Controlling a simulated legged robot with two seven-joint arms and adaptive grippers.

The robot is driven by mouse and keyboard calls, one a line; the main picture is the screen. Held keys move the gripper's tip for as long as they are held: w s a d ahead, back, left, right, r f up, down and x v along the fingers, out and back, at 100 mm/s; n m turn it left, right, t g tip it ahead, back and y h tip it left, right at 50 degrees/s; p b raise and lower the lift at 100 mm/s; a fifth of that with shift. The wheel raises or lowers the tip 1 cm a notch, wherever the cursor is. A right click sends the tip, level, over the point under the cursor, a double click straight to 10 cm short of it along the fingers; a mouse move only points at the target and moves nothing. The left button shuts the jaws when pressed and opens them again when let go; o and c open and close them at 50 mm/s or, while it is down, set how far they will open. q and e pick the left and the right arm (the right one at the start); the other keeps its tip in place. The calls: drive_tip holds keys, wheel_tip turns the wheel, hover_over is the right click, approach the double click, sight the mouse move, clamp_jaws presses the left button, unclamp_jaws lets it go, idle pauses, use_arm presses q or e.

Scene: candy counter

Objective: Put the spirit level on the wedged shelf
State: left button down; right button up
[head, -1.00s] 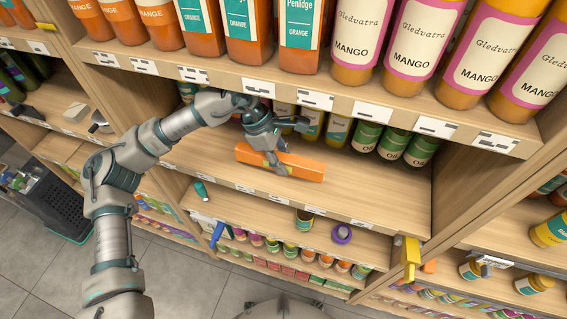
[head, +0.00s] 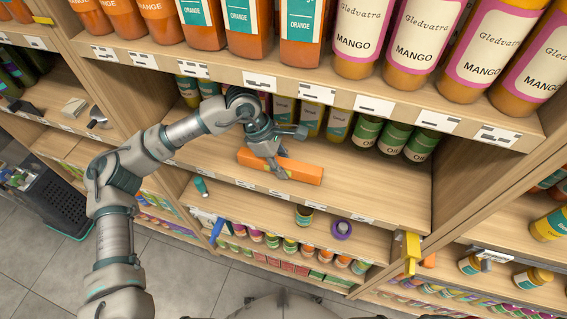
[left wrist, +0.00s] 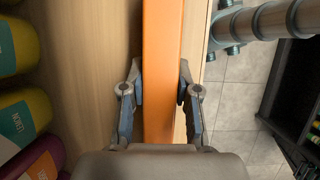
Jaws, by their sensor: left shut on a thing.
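The spirit level appears to be the long orange bar (head: 306,173) over the middle shelf (head: 385,190). My left gripper (head: 279,170) is shut on the bar near its middle, with a finger on each side. In the left wrist view the bar (left wrist: 162,60) runs lengthwise between the two fingers (left wrist: 160,92). The bar lies near the shelf's front edge; I cannot tell whether it touches the board. I cannot make out a wedge under any shelf. My right gripper is not in view.
Oil bottles (head: 394,137) stand at the back right of the middle shelf. A lower shelf holds a purple ring (head: 342,229) and a jar (head: 304,215). A yellow piece (head: 410,252) sticks out at the right upright.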

sight(239, 153)
use_arm(q)
drive_tip(key=shift+a, duration=0.1)
drive_tip(key=c, duration=0.8)
unclamp_jaws()
drive_tip(key=shift+a, duration=0.1)
drive_tip(key=shift+c, duration=0.2)
drive_tip(key=shift+r, duration=0.1)
drive_tip(key=shift+r+p, duration=0.2)
drive_tip(key=shift+p, duration=0.15)
drive_tip(key=v, duration=0.4)
drive_tip(key=shift+d, duration=0.3)
drive_tip(key=w+a, duration=0.1)
drive_tip(key=a, duration=0.3)
drive_tip(key=w+a+b, duration=0.1)
drive_tip(key=a, duration=0.3)
drive_tip(key=w+a+b, duration=0.1)
drive_tip(key=a, duration=0.2)
drive_tip(key=shift+w+a+f, duration=0.15)
drive_tip(key=shift+w+a, duration=0.05)
drive_tip(key=shift+a, duration=0.2)
drive_tip(key=shift+d, duration=0.25)
